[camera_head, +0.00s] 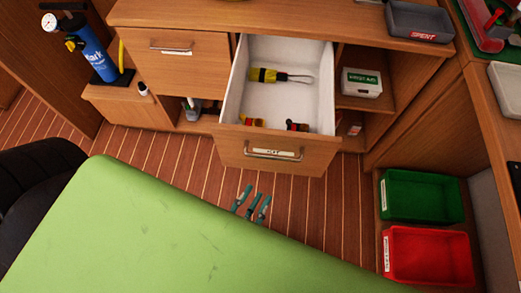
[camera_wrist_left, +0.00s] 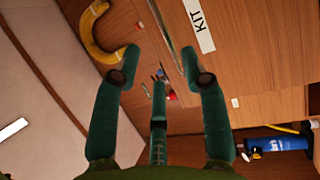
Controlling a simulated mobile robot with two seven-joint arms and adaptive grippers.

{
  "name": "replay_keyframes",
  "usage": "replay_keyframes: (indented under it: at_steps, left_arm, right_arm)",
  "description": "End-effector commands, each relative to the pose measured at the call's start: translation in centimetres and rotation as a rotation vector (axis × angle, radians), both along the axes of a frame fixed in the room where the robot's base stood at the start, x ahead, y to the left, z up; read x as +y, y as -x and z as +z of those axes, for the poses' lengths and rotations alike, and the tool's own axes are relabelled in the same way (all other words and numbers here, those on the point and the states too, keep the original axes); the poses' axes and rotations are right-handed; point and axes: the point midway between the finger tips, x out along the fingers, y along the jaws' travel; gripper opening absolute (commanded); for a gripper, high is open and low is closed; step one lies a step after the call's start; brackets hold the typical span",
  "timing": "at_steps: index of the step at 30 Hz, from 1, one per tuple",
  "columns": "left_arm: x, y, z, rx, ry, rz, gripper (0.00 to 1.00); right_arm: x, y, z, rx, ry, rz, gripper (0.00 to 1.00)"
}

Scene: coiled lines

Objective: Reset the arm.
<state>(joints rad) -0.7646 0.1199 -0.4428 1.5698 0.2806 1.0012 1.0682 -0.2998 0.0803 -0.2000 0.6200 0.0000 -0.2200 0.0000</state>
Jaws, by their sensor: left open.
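My left gripper (camera_head: 254,198) shows its teal fingers low in front of the open drawer (camera_head: 325,75), past the edge of a green surface that hides the rest of the arm. In the left wrist view the gripper (camera_wrist_left: 161,65) has its fingers spread, with nothing between the tips. The drawer front labelled KIT (camera_wrist_left: 198,25) lies beyond the fingers there. The fingers look apart from the drawer handle (camera_head: 272,154). My right gripper is not in view.
The large green surface (camera_head: 170,230) fills the foreground. The drawer holds a yellow-and-black tool (camera_head: 268,75) and smaller items. A green bin (camera_head: 422,215) and a red bin (camera_head: 430,280) stand at right. A blue pump (camera_head: 95,55) stands at upper left. Bare floor shows before the cabinet.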

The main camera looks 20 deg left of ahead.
Motion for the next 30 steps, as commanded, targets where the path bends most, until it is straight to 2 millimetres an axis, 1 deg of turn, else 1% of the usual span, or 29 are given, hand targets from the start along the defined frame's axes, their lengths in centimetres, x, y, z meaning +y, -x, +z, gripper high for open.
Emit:
replay_keyframes:
  at_steps: [15, 17, 19, 20, 23, 24, 26, 27, 29, 30]
  left_arm:
    - [0.0, 0.0, 0.0, 0.001, -0.001, -0.001, 0.43]
    - [-0.1, -0.1, -0.5, 0.01, -0.016, -0.005, 0.43]
    - [-0.2, -0.3, -2.0, 0.046, -0.072, -0.02, 0.43]
    - [-0.3, -0.4, -3.1, 0.07, -0.113, -0.031, 0.43]
    - [-0.5, -0.6, -8.6, 0.195, -0.316, -0.091, 0.43]
    - [-0.4, -0.5, -11.4, 0.259, -0.421, -0.127, 0.43]
    - [0.2, 0.0, -16.0, 0.364, -0.59, -0.191, 0.43]
    - [0.9, 0.6, -19.0, 0.433, -0.702, -0.24, 0.43]
    - [2.1, 1.7, -23.2, 0.538, -0.865, -0.321, 0.43]
    - [3.2, 2.8, -25.9, 0.608, -0.97, -0.383, 0.43]
  right_arm:
    - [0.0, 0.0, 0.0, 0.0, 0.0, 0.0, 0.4]
    - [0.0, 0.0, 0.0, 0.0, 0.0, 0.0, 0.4]
    - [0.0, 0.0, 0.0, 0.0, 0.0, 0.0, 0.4]
    - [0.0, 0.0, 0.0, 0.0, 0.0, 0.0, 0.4]
    - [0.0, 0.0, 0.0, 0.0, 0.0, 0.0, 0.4]
    - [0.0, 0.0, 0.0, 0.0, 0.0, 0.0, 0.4]
    - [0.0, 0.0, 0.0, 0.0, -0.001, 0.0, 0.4]
    - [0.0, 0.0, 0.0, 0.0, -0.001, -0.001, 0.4]
    - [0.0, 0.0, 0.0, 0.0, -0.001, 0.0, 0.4]
    - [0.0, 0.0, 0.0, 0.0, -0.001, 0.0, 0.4]
